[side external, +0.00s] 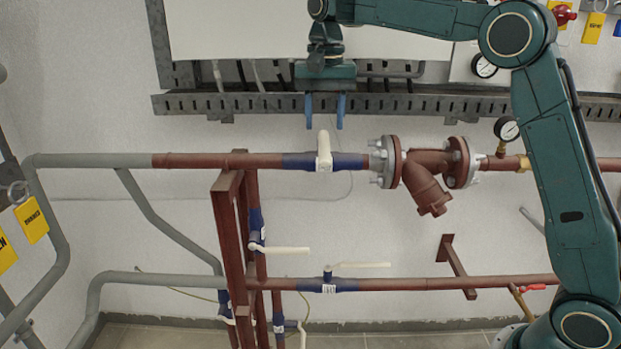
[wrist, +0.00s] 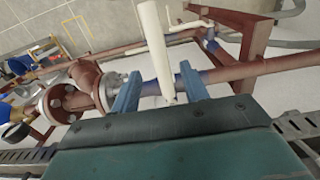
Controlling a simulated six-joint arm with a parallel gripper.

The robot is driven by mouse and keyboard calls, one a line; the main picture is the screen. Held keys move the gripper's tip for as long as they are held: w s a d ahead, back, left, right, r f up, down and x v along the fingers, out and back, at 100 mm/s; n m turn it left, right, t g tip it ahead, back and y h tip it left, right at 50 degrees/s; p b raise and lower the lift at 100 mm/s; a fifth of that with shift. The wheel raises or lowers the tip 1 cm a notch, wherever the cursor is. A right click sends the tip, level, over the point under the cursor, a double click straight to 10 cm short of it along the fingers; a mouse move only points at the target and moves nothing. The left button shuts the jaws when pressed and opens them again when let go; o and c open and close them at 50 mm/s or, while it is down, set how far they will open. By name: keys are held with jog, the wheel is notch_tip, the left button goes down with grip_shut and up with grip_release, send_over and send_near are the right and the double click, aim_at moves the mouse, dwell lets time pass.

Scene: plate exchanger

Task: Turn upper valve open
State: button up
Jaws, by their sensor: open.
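The upper valve (side external: 300,161) is a blue body on the upper red-brown pipe, with a white lever handle (side external: 323,148) that shows foreshortened in the side view. My gripper (side external: 324,124) is above the valve, its two blue fingers pointing down and apart with nothing held. The fingertips are a little above the handle in the side view. In the wrist view the white handle (wrist: 153,40) appears between the two blue fingers (wrist: 160,72), with a gap on each side. Contact with the handle is not visible.
A flanged red-brown strainer (side external: 425,180) is just right of the valve, with a pressure gauge (side external: 507,129) beyond it. A perforated metal rail (side external: 240,104) runs behind my gripper. Below are a lower pipe (side external: 430,284) and other white-handled valves (side external: 280,250). A red-brown post (side external: 230,240) stands at left.

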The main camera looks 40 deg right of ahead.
aim_at(324, 144)
jog(key=shift+f, duration=2.35)
jog(key=shift+c, duration=0.3)
grip_shut()
